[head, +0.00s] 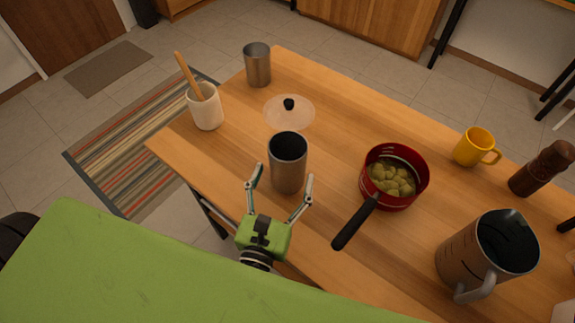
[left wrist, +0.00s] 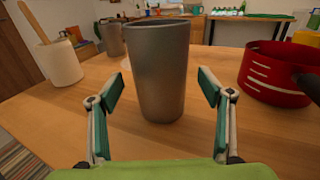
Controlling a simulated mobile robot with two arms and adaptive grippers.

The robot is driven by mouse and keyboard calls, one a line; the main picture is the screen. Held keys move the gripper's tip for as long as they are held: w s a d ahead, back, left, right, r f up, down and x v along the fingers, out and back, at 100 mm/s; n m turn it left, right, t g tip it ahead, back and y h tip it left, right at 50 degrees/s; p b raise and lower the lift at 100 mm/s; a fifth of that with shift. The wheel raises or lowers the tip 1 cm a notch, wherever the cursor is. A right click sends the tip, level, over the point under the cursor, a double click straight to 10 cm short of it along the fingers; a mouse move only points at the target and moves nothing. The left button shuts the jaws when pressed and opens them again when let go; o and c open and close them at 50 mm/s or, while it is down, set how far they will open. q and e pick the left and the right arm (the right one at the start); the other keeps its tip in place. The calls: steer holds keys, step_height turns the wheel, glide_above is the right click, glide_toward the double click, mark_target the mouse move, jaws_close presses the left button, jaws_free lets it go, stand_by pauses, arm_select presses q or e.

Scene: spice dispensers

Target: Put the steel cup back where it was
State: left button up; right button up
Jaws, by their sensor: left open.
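A steel cup (head: 288,170) stands upright on the wooden table (head: 330,130), near its front edge. My left gripper (head: 281,183) is open, its two fingers on either side of this cup. In the left wrist view the cup (left wrist: 160,75) stands between the open fingers (left wrist: 160,88), with a gap visible on each side. A second, similar steel cup (head: 257,66) stands at the far left corner of the table. It also shows behind in the left wrist view (left wrist: 111,40). My right gripper is not in view.
A white crock (head: 207,108) with a wooden utensil stands left. A clear lid (head: 289,115) lies behind the near cup. A red pan (head: 396,178) with food points its handle forward.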

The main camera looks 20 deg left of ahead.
arm_select(q)
steer(key=s+b, duration=0.1)
steer(key=s, duration=0.5)
steer(key=shift+s+d+f, duration=0.1)
steer(key=shift+s+d, duration=0.05)
steer(key=shift+s, duration=0.55)
